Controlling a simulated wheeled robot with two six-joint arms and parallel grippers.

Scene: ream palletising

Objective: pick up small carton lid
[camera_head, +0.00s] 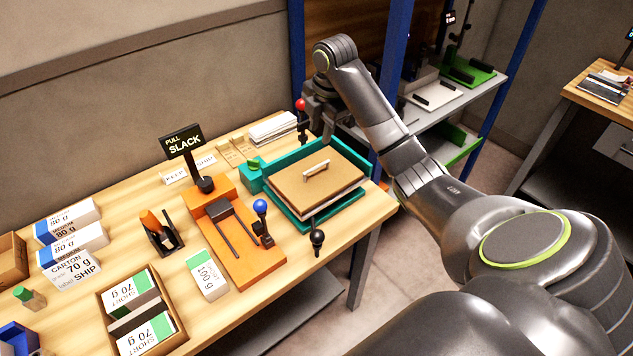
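A flat brown lid with a pale bar handle (318,190), which looks like the small carton lid, lies in a teal fixture (291,213) at the right end of the wooden table. A pale layer shows under its front edge. My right arm comes in from the right and bends down behind the fixture. My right gripper (322,122) is above the table's back edge, beyond the lid and apart from it, close to a red-knobbed lever (301,108). Its fingers are dark and partly hidden, so their opening is unclear. My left gripper is out of view.
An orange fixture (238,245) with a blue-knobbed lever (261,212) stands left of the lid. A "PULL SLACK" sign (182,142) rises behind it. Labelled reams (78,243) and an open carton (178,340) fill the left side. A blue post (297,60) stands near my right gripper.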

